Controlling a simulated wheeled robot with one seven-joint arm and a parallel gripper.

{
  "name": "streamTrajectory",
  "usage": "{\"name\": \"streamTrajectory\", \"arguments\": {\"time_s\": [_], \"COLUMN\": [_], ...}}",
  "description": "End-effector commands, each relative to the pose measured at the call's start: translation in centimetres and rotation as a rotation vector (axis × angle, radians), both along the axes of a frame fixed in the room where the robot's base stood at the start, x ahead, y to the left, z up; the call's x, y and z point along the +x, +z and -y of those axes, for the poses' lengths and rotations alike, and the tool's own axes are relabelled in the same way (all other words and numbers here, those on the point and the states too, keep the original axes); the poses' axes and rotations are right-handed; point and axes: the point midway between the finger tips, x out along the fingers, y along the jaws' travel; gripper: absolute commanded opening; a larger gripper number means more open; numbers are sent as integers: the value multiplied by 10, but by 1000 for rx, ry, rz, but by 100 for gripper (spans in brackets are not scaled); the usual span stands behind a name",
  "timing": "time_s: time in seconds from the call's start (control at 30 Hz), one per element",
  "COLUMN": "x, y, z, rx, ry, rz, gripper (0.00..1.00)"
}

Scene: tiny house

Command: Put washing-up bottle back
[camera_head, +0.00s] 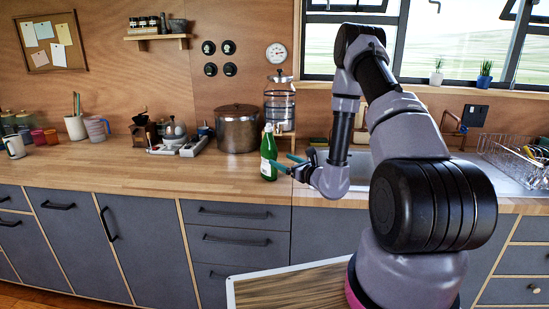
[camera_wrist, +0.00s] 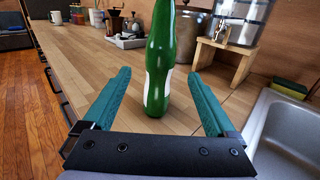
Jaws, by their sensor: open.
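The green washing-up bottle (camera_head: 268,153) with a white label stands upright on the wooden counter (camera_head: 180,174), left of the sink. It also shows in the wrist view (camera_wrist: 172,60), where its top runs out of the picture. My gripper (camera_head: 282,163) is just right of the bottle, low over the counter. In the wrist view its two teal fingers (camera_wrist: 160,92) are spread wide, with the bottle seen between and slightly beyond their tips. The fingers do not appear to touch it. The sink (camera_wrist: 290,135) lies at the right in the wrist view.
A steel pot (camera_head: 237,130) stands behind and left of the bottle. A glass dispenser (camera_head: 280,103) on a wooden stand is behind it. A sponge (camera_wrist: 290,88) lies by the sink's back edge. A dish rack (camera_head: 512,155) stands far right.

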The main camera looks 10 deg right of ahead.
Motion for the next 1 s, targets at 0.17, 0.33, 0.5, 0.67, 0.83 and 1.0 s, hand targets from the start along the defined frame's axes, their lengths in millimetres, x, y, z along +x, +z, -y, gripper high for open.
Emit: {"name": "streamTrajectory", "arguments": {"time_s": [0.17, 0.33, 0.5, 0.67, 0.83, 1.0], "x": [-22, -29, -44, -92, -159, -222], "y": [0, 16, 87, 160, 207, 231], "z": [12, 5, -40, -90, -120, -121], "rx": [1, -5, -56, -194, -422, -728], "ry": [-2, 46, 290, 610, 905, 1127], "rz": [-2, 21, 117, 215, 293, 352], "gripper": [92, 92, 92, 92, 92, 92]}}
